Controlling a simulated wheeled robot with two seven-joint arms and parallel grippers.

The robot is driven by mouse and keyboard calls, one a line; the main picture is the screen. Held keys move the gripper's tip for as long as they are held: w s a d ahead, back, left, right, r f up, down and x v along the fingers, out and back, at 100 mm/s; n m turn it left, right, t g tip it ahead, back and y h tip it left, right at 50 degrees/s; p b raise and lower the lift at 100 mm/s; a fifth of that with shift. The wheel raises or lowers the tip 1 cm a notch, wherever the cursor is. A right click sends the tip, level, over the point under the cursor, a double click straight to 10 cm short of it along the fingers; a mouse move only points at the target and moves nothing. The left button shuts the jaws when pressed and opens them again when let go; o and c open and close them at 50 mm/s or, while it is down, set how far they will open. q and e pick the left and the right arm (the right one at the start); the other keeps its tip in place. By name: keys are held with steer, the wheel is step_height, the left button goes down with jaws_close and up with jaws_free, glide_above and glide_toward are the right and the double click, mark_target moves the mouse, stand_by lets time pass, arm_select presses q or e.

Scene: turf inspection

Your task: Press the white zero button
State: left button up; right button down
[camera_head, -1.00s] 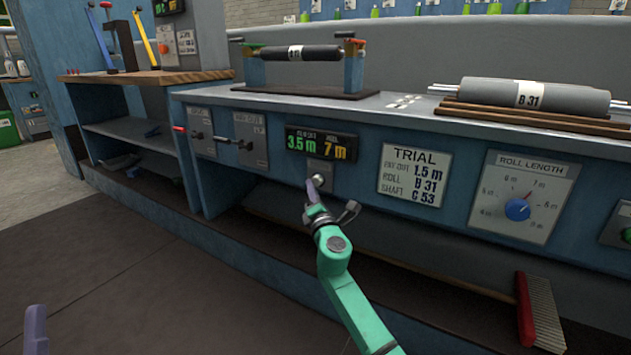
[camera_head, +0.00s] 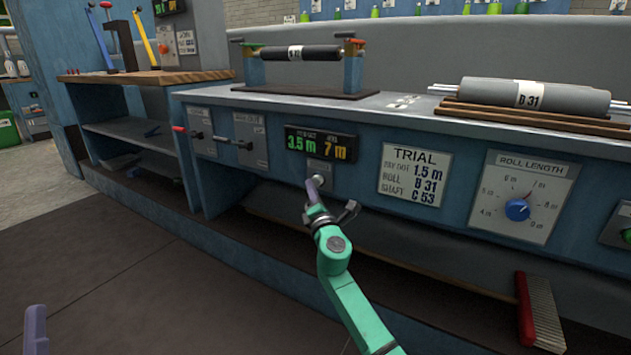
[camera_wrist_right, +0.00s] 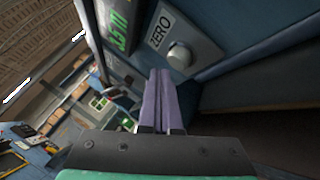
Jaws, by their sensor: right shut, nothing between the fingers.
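The white zero button (camera_head: 319,180) sits on a small grey plate below the green and yellow display on the blue bench front. In the right wrist view the round white button (camera_wrist_right: 180,55) shows beside the word ZERO on its plate (camera_wrist_right: 172,38). My right gripper (camera_head: 312,187) is shut and empty, its purple fingertips right by the button. In the right wrist view the fingertips (camera_wrist_right: 160,74) end just short of the button, and a small gap seems to show. A purple finger of my left gripper (camera_head: 35,325) shows at the lower left edge; its jaws cannot be made out.
The display (camera_head: 320,144) reads 3.5 m and 7 m. A TRIAL card (camera_head: 414,175) and a roll length dial (camera_head: 517,209) are to the right. Levers (camera_head: 232,142) stick out at the left. A red brush (camera_head: 538,312) leans below.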

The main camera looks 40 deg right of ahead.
steer(key=shift+w+d+f+b, duration=0.15)
steer(key=shift+d+b, duration=0.15)
steer(key=shift+d, duration=0.15)
steer(key=shift+w+d, duration=0.15)
steer(key=shift+d, duration=0.4)
stand_by(0.7)
steer(key=shift+a, duration=0.1)
steer(key=shift+s+a, duration=0.3)
steer(key=shift+a, duration=0.5)
